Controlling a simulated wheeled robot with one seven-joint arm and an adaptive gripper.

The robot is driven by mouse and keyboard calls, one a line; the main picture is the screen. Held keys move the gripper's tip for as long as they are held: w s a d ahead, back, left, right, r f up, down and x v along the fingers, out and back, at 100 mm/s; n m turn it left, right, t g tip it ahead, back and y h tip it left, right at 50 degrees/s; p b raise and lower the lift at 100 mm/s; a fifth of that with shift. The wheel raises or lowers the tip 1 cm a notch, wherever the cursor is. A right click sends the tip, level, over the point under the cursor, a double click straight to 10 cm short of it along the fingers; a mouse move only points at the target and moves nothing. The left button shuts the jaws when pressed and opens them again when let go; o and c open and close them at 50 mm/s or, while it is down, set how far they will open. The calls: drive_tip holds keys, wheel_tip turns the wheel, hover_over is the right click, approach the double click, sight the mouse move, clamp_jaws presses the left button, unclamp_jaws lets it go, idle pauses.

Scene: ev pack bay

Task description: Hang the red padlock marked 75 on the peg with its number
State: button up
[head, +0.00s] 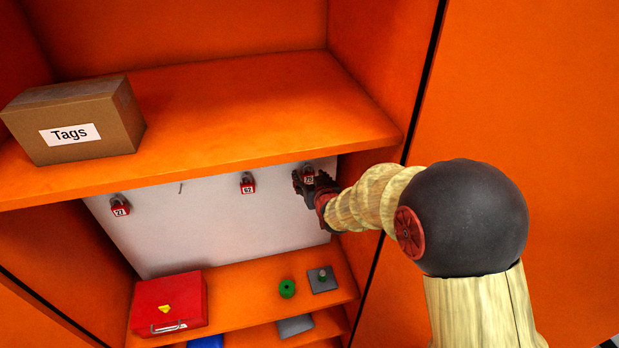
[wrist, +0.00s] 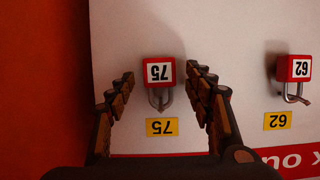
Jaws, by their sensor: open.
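The red padlock marked 75 (wrist: 158,71) hangs by its shackle at the peg beside the yellow 75 label (wrist: 161,127) on the white back panel. The wrist view is upside down, so the label is above the lock. My gripper (wrist: 161,76) is open, with one finger on each side of the padlock and a visible gap to both. In the head view the padlock (head: 309,179) shows at the panel's right end, partly hidden by my gripper (head: 310,187).
The padlock marked 62 (head: 248,183) and another red padlock (head: 120,206) hang further left, with a bare peg (head: 181,188) between them. An orange shelf (head: 230,110) with a Tags box (head: 75,118) lies above. A red case (head: 169,300) stands below. The cabinet's side wall (wrist: 45,80) is close.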

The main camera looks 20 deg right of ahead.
drive_tip(key=v, duration=1)
drive_tip(key=s+f+g+b, duration=0.2)
drive_tip(key=s+f+b, duration=0.2)
drive_tip(key=s+b, duration=0.3)
drive_tip(key=s+f+g+b, duration=0.3)
drive_tip(key=s+b, duration=0.4)
drive_tip(key=s, duration=0.6)
drive_tip(key=s+f+g+b, duration=0.2)
drive_tip(key=s+f+b, duration=0.3)
drive_tip(key=s+b, duration=0.3)
drive_tip(key=s, duration=0.2)
drive_tip(key=shift+s+f+g, duration=0.4)
drive_tip(key=shift+c, duration=0.7)
